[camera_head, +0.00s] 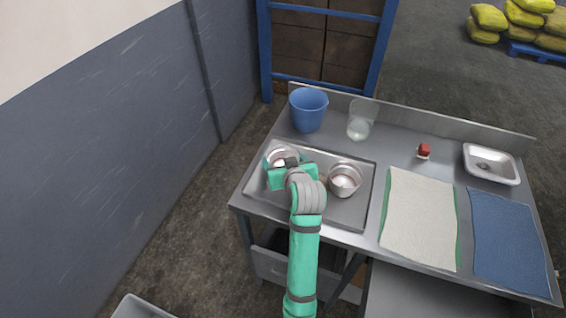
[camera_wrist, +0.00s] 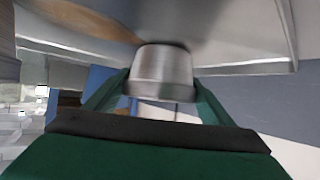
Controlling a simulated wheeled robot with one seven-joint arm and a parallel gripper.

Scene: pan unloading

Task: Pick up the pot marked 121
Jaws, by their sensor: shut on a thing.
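My gripper (camera_head: 281,166) is over the left part of a metal tray (camera_head: 345,218) on the steel table. It is shut on the left metal pot (camera_head: 283,152), whose rim and light inside show past the fingers. In the wrist view, this pot (camera_wrist: 161,70) is between the two green fingers of my gripper (camera_wrist: 162,88), close to the tray surface. I cannot tell whether it touches the tray. A second metal pot (camera_head: 345,179) stands upright on the tray, to the right of my gripper. No number is readable on either pot.
A blue bucket (camera_head: 308,110) and a clear container (camera_head: 360,122) stand behind the tray. To the right are a pale cloth (camera_head: 420,215), a blue cloth (camera_head: 508,235), a small red object (camera_head: 424,150) and a metal basin (camera_head: 491,164). A wall (camera_head: 110,140) is on the left.

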